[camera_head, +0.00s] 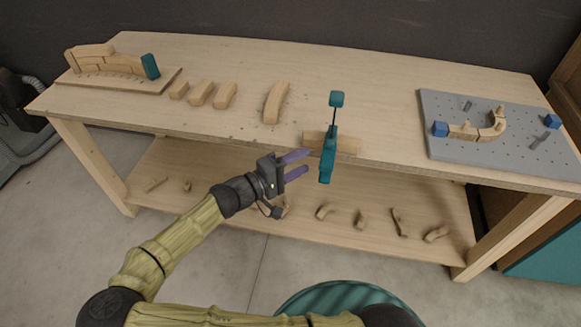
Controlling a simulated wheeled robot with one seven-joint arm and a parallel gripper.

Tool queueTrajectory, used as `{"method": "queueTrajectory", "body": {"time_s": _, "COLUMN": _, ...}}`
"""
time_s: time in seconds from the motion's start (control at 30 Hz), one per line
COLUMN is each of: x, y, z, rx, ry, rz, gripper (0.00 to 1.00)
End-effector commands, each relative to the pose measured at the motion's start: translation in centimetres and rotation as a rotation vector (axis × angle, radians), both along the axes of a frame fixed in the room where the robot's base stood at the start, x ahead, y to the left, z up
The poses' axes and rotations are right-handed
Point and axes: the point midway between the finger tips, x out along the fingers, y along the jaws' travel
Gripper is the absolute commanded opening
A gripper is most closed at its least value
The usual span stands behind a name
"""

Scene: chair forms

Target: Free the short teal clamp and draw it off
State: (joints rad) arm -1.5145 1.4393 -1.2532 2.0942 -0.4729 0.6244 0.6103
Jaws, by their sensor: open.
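A teal clamp (328,160) stands at the front edge of the workbench, with a dark screw rod rising to a teal handle block (337,99). Its body crosses a pale wooden strip (346,145) at the edge and hangs a little below the top. How its jaws grip the strip and the bench is too small to tell. My gripper (307,164) is open and empty, its two purple fingers pointing right toward the clamp body. The fingertips are just left of the clamp and look apart from it.
The workbench (380,90) carries a curved wooden form (105,62) with a teal end block (150,66), several loose wooden pieces (225,95), and a grey pegboard (480,150) with blue blocks. Curved pieces lie on the lower shelf (290,235). A teal striped round thing (345,300) is in front.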

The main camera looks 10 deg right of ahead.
Motion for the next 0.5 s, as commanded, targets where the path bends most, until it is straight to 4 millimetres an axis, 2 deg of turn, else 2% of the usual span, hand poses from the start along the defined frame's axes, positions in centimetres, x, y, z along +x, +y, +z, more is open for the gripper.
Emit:
{"method": "queueTrajectory", "body": {"time_s": 0.3, "x": 2.3, "y": -4.7, "z": 0.1, "rx": -0.002, "ry": 0.0, "rz": -0.004, "gripper": 0.48}}
{"method": "queueTrajectory", "body": {"time_s": 0.5, "x": 3.5, "y": -6.9, "z": 0.0, "rx": -0.001, "ry": 0.0, "rz": -0.003, "gripper": 0.48}}
